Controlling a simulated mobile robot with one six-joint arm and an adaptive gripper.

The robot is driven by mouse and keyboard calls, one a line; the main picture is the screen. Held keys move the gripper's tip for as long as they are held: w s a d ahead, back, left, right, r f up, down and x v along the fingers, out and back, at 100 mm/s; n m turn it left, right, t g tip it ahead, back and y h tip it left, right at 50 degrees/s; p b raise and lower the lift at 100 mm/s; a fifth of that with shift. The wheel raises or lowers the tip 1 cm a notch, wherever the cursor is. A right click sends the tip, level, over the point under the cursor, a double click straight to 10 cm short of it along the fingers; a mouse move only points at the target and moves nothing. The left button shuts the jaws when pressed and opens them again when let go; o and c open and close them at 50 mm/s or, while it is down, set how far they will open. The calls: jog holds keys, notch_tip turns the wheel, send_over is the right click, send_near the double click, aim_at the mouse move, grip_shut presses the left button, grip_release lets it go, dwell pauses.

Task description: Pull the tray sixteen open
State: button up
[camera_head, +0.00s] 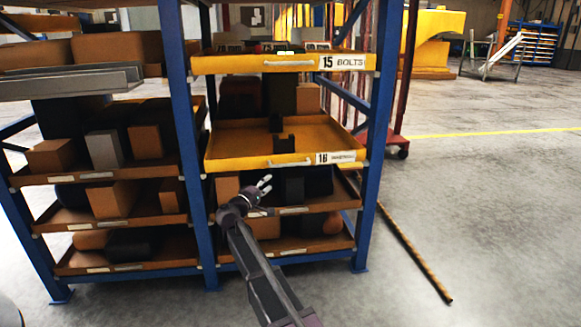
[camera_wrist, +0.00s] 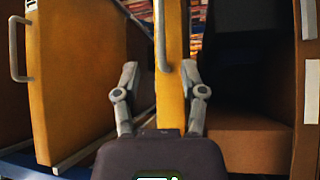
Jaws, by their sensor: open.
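Tray sixteen (camera_head: 235,163) is a yellow tray with a grey bar handle (camera_head: 289,162) and a white label marked 16 (camera_head: 341,157). Two small dark blocks (camera_head: 284,144) stand on it. My gripper (camera_head: 267,183) is open, just below and left of the handle in the head view. In the wrist view, turned sideways, tray sixteen's yellow front (camera_wrist: 170,100) runs upright between the open fingers of my gripper (camera_wrist: 159,66). Its handle (camera_wrist: 161,30) shows between and beyond the fingertips. I cannot tell whether the fingers touch it.
Yellow tray 15 BOLTS (camera_head: 230,66) sits above; it also shows at left in the wrist view (camera_wrist: 75,90). Blue rack posts (camera_head: 180,110) flank the trays. Brown shelves with boxes lie below. A striped pole (camera_head: 415,255) lies on the floor at right. Floor farther right is clear.

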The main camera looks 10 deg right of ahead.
aim_at(291, 165)
jog(key=p+x, duration=0.2)
jog(key=x, duration=1.1)
jog(key=shift+w+d+r, duration=0.1)
jog(key=shift+w+d, duration=0.1)
jog(key=shift+d, duration=0.1)
grip_shut()
